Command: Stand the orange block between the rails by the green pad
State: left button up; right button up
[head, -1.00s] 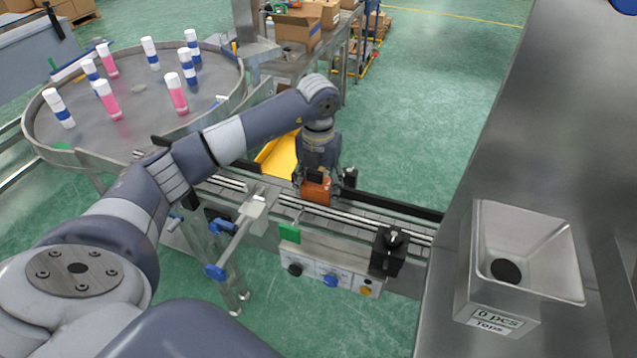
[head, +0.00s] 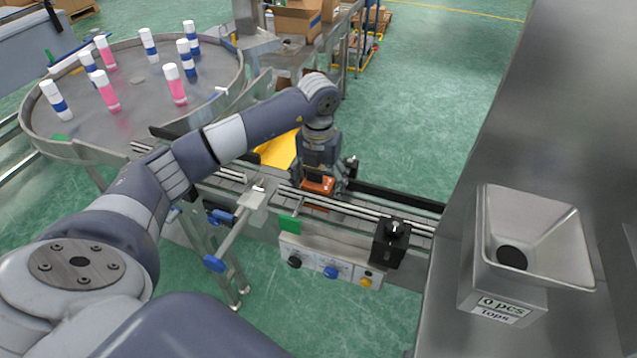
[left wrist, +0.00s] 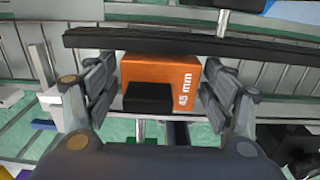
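The orange block (head: 319,185) is at the conveyor, down behind the front rail (head: 345,205), a little right of and behind the green pad (head: 290,224). My left gripper (head: 318,178) points down over it. In the left wrist view, the orange block (left wrist: 182,72), marked "45 mm", is between the two fingers of my left gripper (left wrist: 160,80). My right gripper is not in view.
A control box (head: 330,262) with knobs hangs on the conveyor's front, with a black device (head: 391,245) to its right. A metal bracket (head: 255,198) stands left of the green pad. A round table (head: 135,115) holds several bottles. A metal hopper (head: 530,240) is at the right.

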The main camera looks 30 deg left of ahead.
pick_arm(q)
notch_tip(320, 180, up, 12)
dwell(0.8)
dwell(0.5)
